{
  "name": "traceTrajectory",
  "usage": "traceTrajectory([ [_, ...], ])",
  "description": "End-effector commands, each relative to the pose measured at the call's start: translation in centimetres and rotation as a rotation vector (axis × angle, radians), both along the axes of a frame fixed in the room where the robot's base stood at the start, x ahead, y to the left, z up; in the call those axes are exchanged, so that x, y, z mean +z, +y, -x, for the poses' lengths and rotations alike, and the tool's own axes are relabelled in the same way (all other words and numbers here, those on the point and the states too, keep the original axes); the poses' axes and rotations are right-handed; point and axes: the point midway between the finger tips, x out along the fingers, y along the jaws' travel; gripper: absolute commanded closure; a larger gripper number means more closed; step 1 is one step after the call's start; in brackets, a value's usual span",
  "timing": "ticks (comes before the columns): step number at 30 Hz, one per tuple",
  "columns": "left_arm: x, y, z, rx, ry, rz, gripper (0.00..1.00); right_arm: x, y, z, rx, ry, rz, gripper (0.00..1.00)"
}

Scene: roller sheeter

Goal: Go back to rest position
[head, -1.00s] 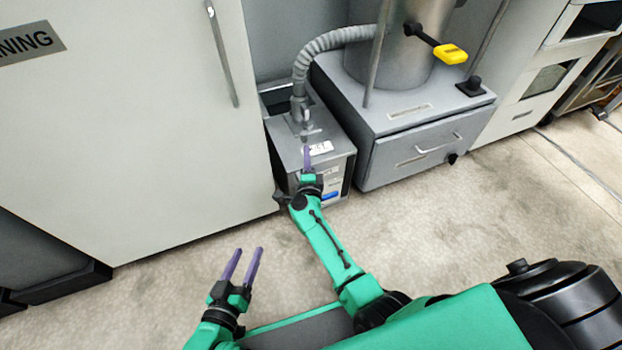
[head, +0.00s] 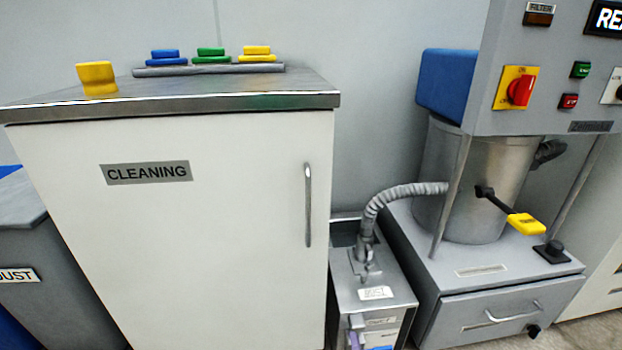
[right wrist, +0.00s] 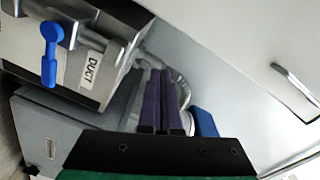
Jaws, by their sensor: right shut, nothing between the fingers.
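My right gripper (head: 354,337) shows only as purple fingertips at the bottom edge of the head view, in front of the small grey box labelled DUCT (head: 398,289). In the right wrist view its two purple fingers (right wrist: 163,82) lie close together, shut and empty. The DUCT box (right wrist: 108,88) is to their upper left there, with a blue lever (right wrist: 50,52) at its front. I cannot tell the exact gap between fingers and box. My left gripper is not in view.
A white CLEANING cabinet (head: 230,215) stands left, with coloured pieces on top. A grey hose (head: 405,191) links the box to the machine with a yellow-handled lever (head: 525,227). The machine's grey drawer (head: 500,310) is closed. Little floor shows at lower right.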

Motion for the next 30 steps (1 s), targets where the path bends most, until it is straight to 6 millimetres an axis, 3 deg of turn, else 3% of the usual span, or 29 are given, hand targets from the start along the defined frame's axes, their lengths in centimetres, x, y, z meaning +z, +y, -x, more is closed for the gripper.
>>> traceTrajectory([
  [1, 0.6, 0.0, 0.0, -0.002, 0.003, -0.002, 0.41, 0.2, 1.0, 1.9, 0.102, 0.029, 0.13, 1.0],
  [6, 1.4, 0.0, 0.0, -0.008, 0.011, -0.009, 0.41, -0.3, 4.0, 7.9, 0.407, 0.105, 0.523, 1.0],
  [11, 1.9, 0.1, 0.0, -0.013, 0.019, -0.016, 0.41, -0.6, 5.4, 13.5, 0.646, 0.159, 0.828, 1.0],
  [13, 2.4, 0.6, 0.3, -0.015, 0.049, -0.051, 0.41, -0.2, 4.9, 13.6, 0.659, 0.196, 0.859, 1.0],
  [23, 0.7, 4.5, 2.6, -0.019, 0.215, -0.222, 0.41, -1.9, 0.9, 15.8, 0.719, 0.403, 0.965, 1.0],
  [26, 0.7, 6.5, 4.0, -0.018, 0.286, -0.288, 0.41, -1.9, -1.0, 17.1, 0.742, 0.492, 1.003, 1.0],
  [30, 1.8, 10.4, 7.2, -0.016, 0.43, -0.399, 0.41, -0.8, -4.9, 20.4, 0.79, 0.667, 1.058, 1.0],
])
